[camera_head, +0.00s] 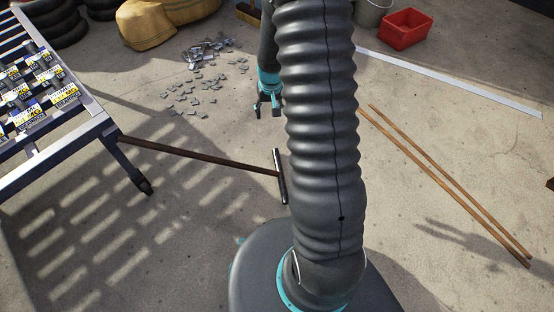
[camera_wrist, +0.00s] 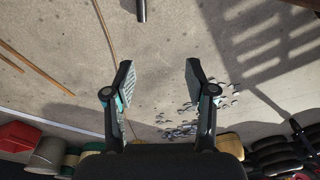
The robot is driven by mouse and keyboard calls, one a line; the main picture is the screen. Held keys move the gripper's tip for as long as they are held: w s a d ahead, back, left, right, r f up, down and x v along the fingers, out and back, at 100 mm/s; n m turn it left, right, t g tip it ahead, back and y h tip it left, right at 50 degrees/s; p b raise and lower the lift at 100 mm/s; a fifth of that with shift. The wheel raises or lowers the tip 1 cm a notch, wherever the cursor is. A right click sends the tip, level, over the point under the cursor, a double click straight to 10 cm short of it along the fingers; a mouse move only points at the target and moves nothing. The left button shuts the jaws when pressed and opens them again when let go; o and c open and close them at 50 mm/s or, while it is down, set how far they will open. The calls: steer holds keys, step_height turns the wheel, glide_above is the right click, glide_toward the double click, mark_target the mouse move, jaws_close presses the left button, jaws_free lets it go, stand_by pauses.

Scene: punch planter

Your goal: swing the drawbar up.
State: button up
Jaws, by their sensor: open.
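The drawbar (camera_head: 205,155) is a thin brown bar running low from the cart's corner, ending in a dark crosspiece handle (camera_head: 280,176). It slopes slightly down to the right, near the floor. One end of a dark bar, apparently the handle (camera_wrist: 141,10), shows at the top edge of the wrist view; the drawbar's shaft is out of that view. My gripper (camera_head: 267,111) hangs above the floor beyond the handle, apart from it. In the wrist view my gripper (camera_wrist: 160,68) is open, with nothing between its fingers.
The metal cart (camera_head: 60,150) holds several labelled packs at left. Grey chips (camera_head: 205,75) lie scattered beyond. A yellow sack (camera_head: 145,25), a red crate (camera_head: 405,28), a white strip (camera_head: 450,80) and wooden strips (camera_head: 440,175) lie around. Floor near the handle is clear.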

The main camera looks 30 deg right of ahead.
steer(key=g+b, duration=0.1)
glide_toward(278, 161)
steer(key=shift+m, duration=0.4)
steer(key=f, duration=0.3)
steer(key=f+b, duration=0.1)
steer(key=f, duration=0.6)
steer(key=shift+w+b, duration=0.25)
steer(key=shift+b, duration=0.15)
jaws_close()
